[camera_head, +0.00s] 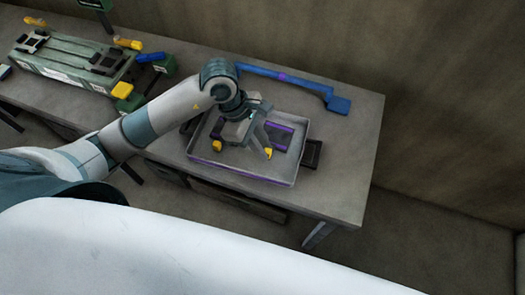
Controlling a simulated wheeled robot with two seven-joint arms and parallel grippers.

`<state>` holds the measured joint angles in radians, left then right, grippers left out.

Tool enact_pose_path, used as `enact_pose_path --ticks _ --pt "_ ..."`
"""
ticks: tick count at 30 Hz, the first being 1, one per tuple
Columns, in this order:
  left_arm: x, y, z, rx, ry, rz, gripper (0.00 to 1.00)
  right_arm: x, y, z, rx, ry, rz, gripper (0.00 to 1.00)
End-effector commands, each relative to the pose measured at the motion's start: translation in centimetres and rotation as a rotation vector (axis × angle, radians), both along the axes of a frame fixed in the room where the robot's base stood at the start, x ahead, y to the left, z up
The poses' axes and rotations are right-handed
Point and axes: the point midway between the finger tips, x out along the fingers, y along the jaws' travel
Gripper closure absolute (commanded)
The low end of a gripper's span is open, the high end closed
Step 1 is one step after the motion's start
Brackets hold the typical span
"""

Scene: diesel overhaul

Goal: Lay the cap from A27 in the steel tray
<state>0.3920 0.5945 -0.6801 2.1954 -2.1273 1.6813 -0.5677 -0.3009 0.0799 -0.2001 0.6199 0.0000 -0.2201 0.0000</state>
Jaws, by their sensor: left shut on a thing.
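The steel tray (240,176), a shallow grey box with a purple-tinted edge, stands near the right end of the bench. My left gripper (242,149) is over the tray, reaching in from the left, with yellow fingertips set wide apart. It is shut on a grey piece, taken to be the cap (240,133), which is small and partly hidden by the fingers and wrist. I cannot tell whether the piece touches the tray floor. My right gripper is out of view.
A long blue tool (300,82) lies behind the tray. A dark block (312,153) sits just right of the tray. A green fixture (75,58) with black clamps and yellow parts fills the bench's left. The bench (352,130) is bare at the right end.

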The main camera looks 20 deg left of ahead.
Motion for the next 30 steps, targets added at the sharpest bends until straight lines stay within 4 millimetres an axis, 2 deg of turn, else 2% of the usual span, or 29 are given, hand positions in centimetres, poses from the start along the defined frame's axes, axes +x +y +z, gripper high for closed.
enact_pose_path --ticks 9,22,23,25,30 --pt "-0.1 0.0 -3.2 -0.001 0.002 0.001 1.0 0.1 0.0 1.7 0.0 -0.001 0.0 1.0" --pt "0.0 0.0 -3.8 -0.001 -0.001 -0.001 1.0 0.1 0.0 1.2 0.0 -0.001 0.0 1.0" --pt "0.0 0.0 -3.8 0.0 0.0 0.0 0.82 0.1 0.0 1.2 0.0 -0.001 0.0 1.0" --pt "0.0 0.0 -3.7 0.0 0.0 0.0 0.66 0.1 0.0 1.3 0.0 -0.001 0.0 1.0" --pt "0.0 0.0 -3.7 0.0 0.0 0.0 0.66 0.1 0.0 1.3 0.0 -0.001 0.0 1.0"
